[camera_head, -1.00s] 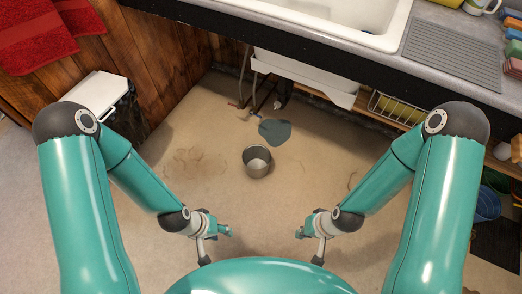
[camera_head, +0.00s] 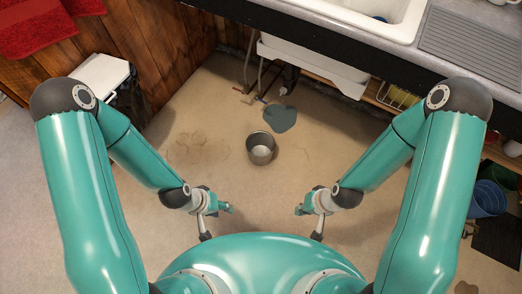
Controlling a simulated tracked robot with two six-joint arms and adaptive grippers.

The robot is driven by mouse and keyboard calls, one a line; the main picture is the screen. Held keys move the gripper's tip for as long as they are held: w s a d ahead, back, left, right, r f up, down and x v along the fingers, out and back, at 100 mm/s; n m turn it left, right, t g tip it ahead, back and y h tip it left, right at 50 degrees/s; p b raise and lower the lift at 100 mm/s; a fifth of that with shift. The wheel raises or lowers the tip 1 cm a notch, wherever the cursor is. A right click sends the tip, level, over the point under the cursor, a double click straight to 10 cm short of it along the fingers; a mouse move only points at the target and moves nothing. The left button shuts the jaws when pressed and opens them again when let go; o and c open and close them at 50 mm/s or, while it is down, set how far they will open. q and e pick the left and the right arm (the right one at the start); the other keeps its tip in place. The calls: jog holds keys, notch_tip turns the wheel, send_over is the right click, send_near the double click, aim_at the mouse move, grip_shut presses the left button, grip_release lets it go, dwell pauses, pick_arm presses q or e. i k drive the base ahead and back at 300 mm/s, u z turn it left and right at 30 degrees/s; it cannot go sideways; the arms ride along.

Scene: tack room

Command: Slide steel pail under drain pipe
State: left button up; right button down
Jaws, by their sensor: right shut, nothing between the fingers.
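The steel pail (camera_head: 260,155) stands upright on the tan floor near the middle, empty as far as I can see. The dark drain pipe (camera_head: 290,75) comes down under the white sink, behind the pail and a little to its right. A blue-grey puddle (camera_head: 281,119) lies between them. My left gripper (camera_head: 216,221) is to the lower left of the pail, apart from it; its finger opening is unclear. My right gripper (camera_head: 308,221) is to the lower right of the pail, shut and empty, also apart from it.
Thin pipes (camera_head: 247,75) run down by the wooden wall (camera_head: 150,45). A wire rack (camera_head: 395,96) sits under the counter at right. Blue buckets (camera_head: 487,197) stand at far right, a white-topped box (camera_head: 100,78) at left.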

aim_at(260, 145)
jog(key=z, duration=0.05)
jog(key=i, duration=0.95)
jog(key=z, duration=0.3)
